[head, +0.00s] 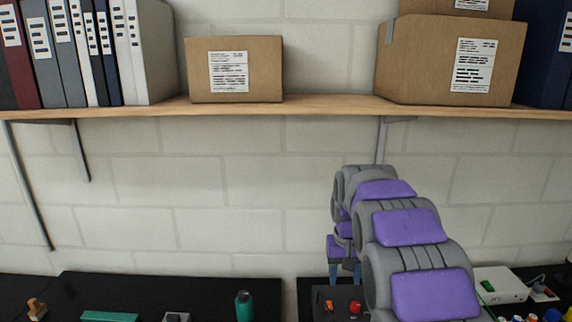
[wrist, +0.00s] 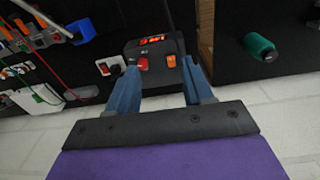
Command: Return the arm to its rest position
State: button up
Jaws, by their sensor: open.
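My arm, grey with purple panels, reaches forward from the lower right in the head view. My gripper (head: 344,272) points down over the black work surface, just behind a dark box (head: 338,300) with a red button and an orange switch. In the wrist view my gripper (wrist: 157,82) has its two blue fingers apart, with nothing held between them. The dark box (wrist: 154,48) with a lit red display, a red switch and an orange switch lies beyond the fingertips. I cannot tell whether the fingers touch it.
A wooden shelf (head: 300,108) with binders and cardboard boxes (head: 236,70) runs along the brick wall above. A green bottle (head: 244,305) stands left of the arm. A white box (head: 499,284) and small coloured items lie at right.

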jog(key=s+f+g, duration=0.1)
jog(key=s+f, duration=0.1)
jog(key=s, duration=1.8)
jog(key=s+f+g, duration=0.1)
jog(key=s+f, duration=0.1)
jog(key=s, duration=1.8)
jog(key=shift+s+a+b, duration=0.35)
jog(key=shift+s+a, duration=0.05)
